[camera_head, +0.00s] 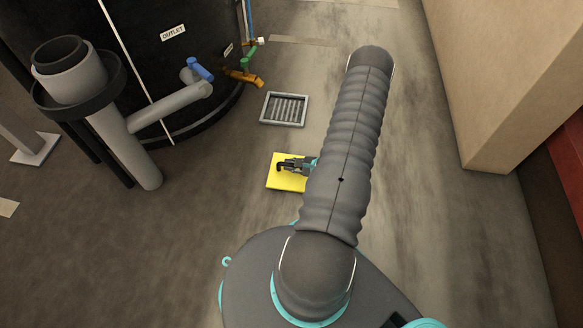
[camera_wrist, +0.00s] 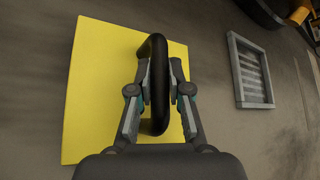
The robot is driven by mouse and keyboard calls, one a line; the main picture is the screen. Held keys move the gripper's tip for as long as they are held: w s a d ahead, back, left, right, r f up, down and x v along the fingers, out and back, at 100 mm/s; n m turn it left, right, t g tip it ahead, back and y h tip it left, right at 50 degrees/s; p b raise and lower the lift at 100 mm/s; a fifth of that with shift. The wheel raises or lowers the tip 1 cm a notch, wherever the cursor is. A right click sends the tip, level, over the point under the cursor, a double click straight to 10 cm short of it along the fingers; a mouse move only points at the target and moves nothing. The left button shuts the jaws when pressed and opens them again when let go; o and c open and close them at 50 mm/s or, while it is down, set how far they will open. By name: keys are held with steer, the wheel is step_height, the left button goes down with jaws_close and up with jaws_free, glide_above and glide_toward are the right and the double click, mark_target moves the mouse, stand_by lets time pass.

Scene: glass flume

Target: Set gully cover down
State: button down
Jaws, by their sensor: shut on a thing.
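The gully cover (camera_head: 285,184) is a flat yellow square plate with a black bar handle, seen in the head view left of my arm. It fills the left half of the wrist view (camera_wrist: 95,95), with the black handle (camera_wrist: 158,50) upright across its right part. My gripper (camera_wrist: 158,88) is shut on the handle, one finger on each side; it also shows over the plate in the head view (camera_head: 300,167). I cannot tell whether the plate touches the floor. The grey-framed gully grate (camera_head: 284,94) lies beyond the plate and also shows at right in the wrist view (camera_wrist: 234,72).
A black tank (camera_head: 120,60) labelled OUTLET stands at the upper left, with a grey pipe (camera_head: 130,145), a blue-handled valve (camera_head: 200,69) and an orange fitting (camera_head: 244,77). A beige wall block (camera_head: 490,90) stands at right. Floor around the grate is clear.

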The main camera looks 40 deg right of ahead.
steer(key=shift+f, duration=0.7)
steer(key=shift+f, duration=0.1)
steer(key=c, duration=1.1)
jaws_free()
